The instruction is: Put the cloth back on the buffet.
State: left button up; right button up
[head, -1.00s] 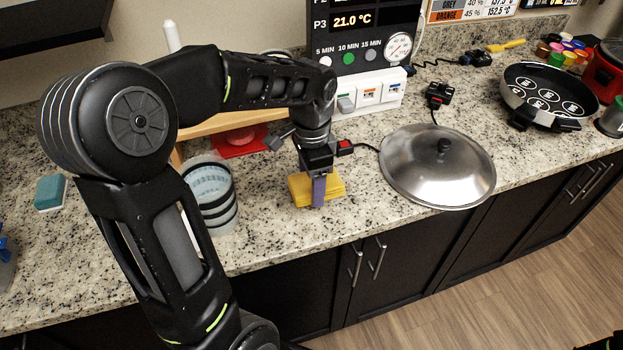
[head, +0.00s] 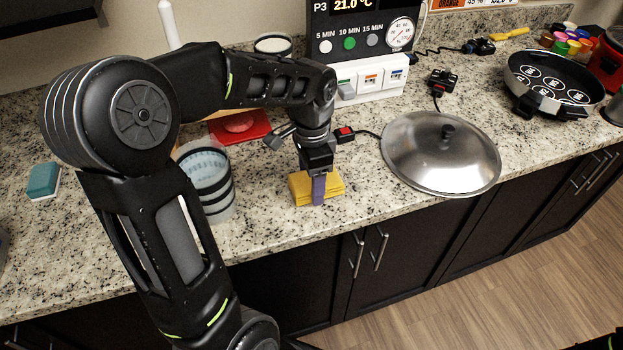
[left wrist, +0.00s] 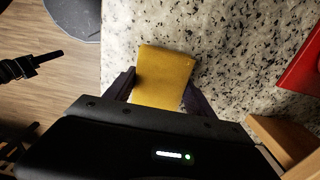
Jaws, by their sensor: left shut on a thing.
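The cloth (head: 300,188) is a folded yellow rectangle on the speckled granite counter (head: 280,228), near its front edge. My left gripper (head: 318,188) points down over it, with a purple finger on its near side. In the left wrist view the yellow cloth (left wrist: 163,75) lies between the two dark purple fingers (left wrist: 155,92), which are shut on it. I cannot tell whether the cloth is lifted off the counter or resting on it.
A round metal lid (head: 440,155) lies to the right of the cloth. A clear container with dark bands (head: 207,180) stands to the left, with a red item (head: 240,126) behind. A control panel (head: 365,45) stands at the back. Some counter in front of the container is clear.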

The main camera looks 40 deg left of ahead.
pick_arm(q)
jog(key=shift+f+b, duration=0.4)
jog(key=shift+f, duration=0.15)
jog(key=o, duration=1.4)
notch_tip(320, 180, up, 8)
jog(key=shift+f, duration=0.1)
